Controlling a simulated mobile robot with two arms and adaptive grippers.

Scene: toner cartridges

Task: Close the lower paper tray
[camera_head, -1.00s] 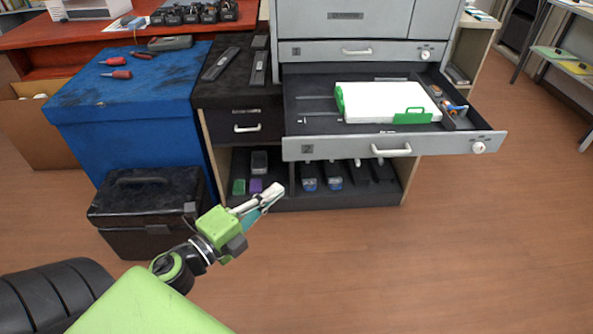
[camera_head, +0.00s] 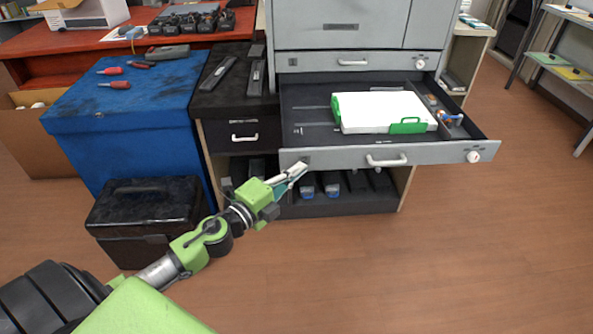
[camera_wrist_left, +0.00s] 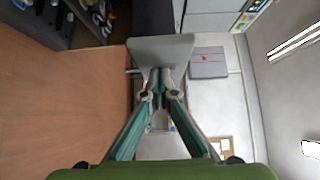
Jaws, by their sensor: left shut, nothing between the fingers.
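The lower paper tray (camera_head: 345,157) is pulled out of the grey printer (camera_head: 345,25). Its grey front panel has a white handle and a round knob at the right. A white paper stack (camera_head: 382,111) with green guides lies inside the tray. My left gripper (camera_head: 300,168) is shut and empty, at the left end of the tray front, close to its lower edge. In the left wrist view the fingertips (camera_wrist_left: 160,76) meet or nearly meet a grey panel (camera_wrist_left: 160,48); I cannot tell if they touch. My right gripper is not in view.
The upper drawer (camera_head: 350,61) is shut. A blue-covered box (camera_head: 110,140) and a black case (camera_head: 145,215) stand to the left. Cartridges (camera_head: 331,184) sit on the shelf below the tray. The wooden floor in front and to the right is clear.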

